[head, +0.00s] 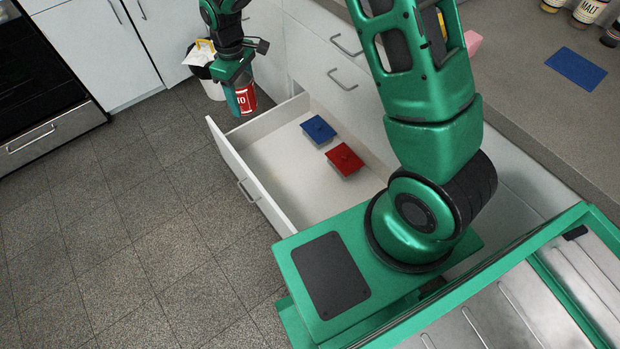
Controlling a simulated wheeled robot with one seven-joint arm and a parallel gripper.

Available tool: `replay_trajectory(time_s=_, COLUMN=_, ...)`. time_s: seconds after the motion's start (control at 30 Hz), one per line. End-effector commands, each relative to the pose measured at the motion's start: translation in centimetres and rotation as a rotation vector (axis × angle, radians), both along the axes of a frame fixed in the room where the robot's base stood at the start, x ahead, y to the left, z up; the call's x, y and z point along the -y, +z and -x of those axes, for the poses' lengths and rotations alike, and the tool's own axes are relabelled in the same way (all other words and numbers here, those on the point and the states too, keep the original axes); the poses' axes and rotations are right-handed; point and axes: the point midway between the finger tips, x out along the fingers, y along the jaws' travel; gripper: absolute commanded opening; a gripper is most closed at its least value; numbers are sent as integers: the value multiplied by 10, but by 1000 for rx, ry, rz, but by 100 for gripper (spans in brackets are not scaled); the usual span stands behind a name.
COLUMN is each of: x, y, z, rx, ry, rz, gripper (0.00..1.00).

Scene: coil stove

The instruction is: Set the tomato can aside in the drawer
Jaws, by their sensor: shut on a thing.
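The tomato can (246,98) is red with white lettering. My gripper (238,92) is shut on it and holds it in the air near the far left corner of the open drawer (278,185). The gripper covers part of the can. The drawer is white and pulled well out. A blue lidded box (318,129) and a red lidded box (345,159) lie inside it, toward its right side. The left part of the drawer floor is bare.
A grey countertop (530,90) at the right holds a blue mat (576,67) and several jars (588,12). A bin (211,85) stands behind my gripper. The oven (42,75) is at the left. The tiled floor left of the drawer is clear.

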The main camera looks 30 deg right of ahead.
Motion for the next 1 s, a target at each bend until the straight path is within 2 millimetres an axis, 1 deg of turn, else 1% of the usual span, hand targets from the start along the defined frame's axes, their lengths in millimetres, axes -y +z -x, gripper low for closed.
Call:
replay_trajectory(time_s=0.03, x=2, y=-17, z=-3, rx=-6, ry=-12, rz=1, gripper=14)
replay_trajectory(time_s=0.1, x=4, y=-38, z=-7, rx=-6, ry=-28, rz=1, gripper=14)
replay_trajectory(time_s=0.17, x=6, y=-55, z=-10, rx=-6, ry=-41, rz=1, gripper=14)
replay_trajectory(time_s=0.3, x=11, y=-97, z=-15, rx=-4, ry=-73, rz=1, gripper=14)
replay_trajectory(time_s=0.57, x=24, y=-175, z=-15, rx=-4, ry=-129, rz=1, gripper=14)
replay_trajectory(time_s=0.6, x=27, y=-187, z=-14, rx=-6, ry=-138, rz=1, gripper=14)
replay_trajectory(time_s=0.83, x=41, y=-256, z=-4, rx=-5, ry=-185, rz=2, gripper=14)
replay_trajectory(time_s=1.0, x=52, y=-306, z=9, rx=-5, ry=-215, rz=2, gripper=14)
